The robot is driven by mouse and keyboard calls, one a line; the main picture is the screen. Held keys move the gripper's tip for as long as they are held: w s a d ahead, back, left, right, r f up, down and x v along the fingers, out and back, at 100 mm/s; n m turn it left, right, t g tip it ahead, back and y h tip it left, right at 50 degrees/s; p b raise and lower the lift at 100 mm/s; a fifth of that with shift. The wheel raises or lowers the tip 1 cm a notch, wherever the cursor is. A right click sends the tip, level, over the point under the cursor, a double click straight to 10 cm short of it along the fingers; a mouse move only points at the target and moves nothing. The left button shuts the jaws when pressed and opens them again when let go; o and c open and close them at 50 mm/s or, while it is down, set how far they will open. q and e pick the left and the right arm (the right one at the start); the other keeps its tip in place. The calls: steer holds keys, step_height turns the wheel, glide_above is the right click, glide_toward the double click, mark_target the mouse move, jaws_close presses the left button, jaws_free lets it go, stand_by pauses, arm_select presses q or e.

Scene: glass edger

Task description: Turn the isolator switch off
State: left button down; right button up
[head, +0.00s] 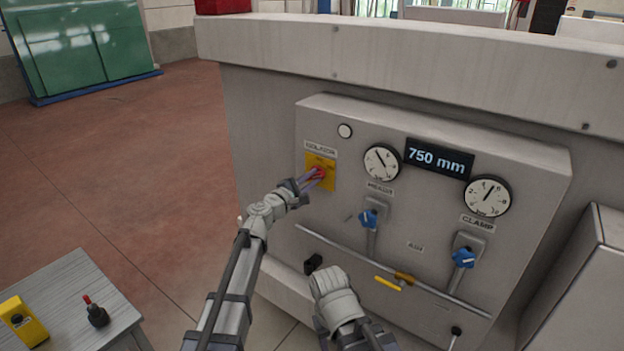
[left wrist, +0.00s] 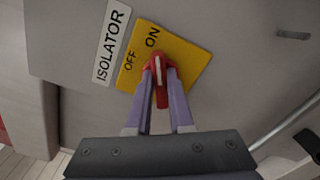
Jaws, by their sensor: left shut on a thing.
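The isolator switch is a red rotary handle (left wrist: 160,82) on a yellow plate (head: 327,168) marked OFF and ON, beside an ISOLATOR label (head: 321,149). My left gripper (left wrist: 159,78) is shut on the red handle, one finger on each side. In the head view my left gripper (head: 312,180) reaches the plate from the left. In the left wrist view the handle's white mark lies nearer the ON word than the OFF word. My right arm shows at the bottom middle, but its fingers cannot be made out.
Two dials (head: 382,162), a 750 mm display (head: 439,158) and two blue valve knobs (head: 463,257) sit right of the switch. A yellow lever (head: 388,284) and a rail run below. A grey table (head: 68,297) stands at lower left.

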arm_select(q)
steer(key=shift+n, duration=0.3)
steer(key=n, duration=0.5)
steer(key=shift+a+r, duration=0.1)
steer(key=n, duration=0.6)
steer(key=shift+w+a, duration=0.1)
steer(key=shift+n, duration=0.3)
steer(key=c, duration=0.8)
jaws_free()
steer(key=v, duration=0.8)
